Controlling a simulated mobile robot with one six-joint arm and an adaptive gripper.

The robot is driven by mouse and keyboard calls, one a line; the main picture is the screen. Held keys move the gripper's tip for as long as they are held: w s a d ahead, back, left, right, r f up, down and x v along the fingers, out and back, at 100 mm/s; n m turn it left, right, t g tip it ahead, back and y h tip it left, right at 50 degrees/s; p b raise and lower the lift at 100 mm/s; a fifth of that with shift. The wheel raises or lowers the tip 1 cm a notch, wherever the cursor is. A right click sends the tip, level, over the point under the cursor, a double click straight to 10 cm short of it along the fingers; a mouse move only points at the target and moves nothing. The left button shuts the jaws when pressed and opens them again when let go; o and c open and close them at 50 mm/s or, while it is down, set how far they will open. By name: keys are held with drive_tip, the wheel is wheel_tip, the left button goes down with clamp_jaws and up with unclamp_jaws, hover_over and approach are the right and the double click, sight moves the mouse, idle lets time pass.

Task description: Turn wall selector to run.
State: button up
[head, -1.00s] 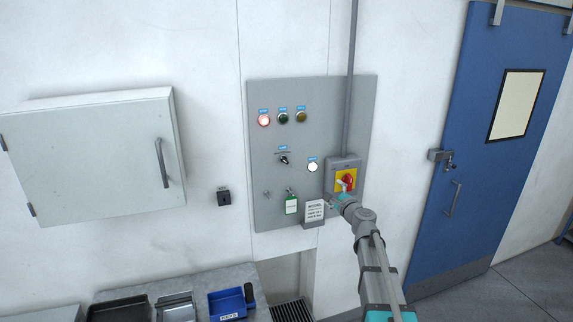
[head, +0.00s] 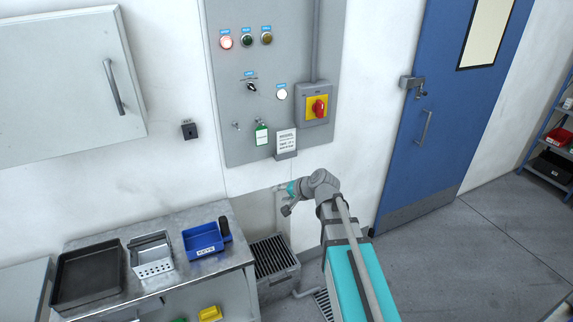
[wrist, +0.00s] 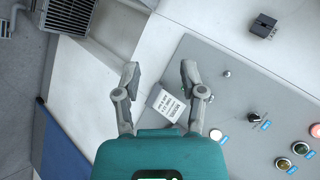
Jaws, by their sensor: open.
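The black selector knob (head: 251,87) sits on the grey wall panel (head: 232,140), under a small blue label. It also shows at the right of the wrist view (wrist: 253,118), with its pale pointer mark; the label text is too small to read. My gripper (wrist: 160,75) is open and empty. In the head view my gripper (head: 279,187) is below the panel's lower edge, apart from both switches; its fingers are small there.
The panel also carries lamps (head: 246,40), a green tag (head: 262,135) and a white card holder (head: 286,143). A bench with a black tray (head: 88,276) and blue bin (head: 203,240) stands lower left. A blue door (head: 440,110) is right; floor before it is clear.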

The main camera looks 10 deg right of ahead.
drive_tip(key=s+d+f+n+g+h+b, duration=0.3)
drive_tip(key=s+f, duration=0.5)
drive_tip(key=s, duration=0.1)
drive_tip(key=s+d+f+n+g+h+b, duration=0.3)
drive_tip(key=s+f+g+h+b, duration=0.1)
drive_tip(key=s+f, duration=0.4)
drive_tip(key=shift+s+d+b, duration=0.3)
drive_tip(key=shift+s+d, duration=0.05)
drive_tip(key=shift+s, duration=0.4)
drive_tip(key=shift+a, duration=0.1)
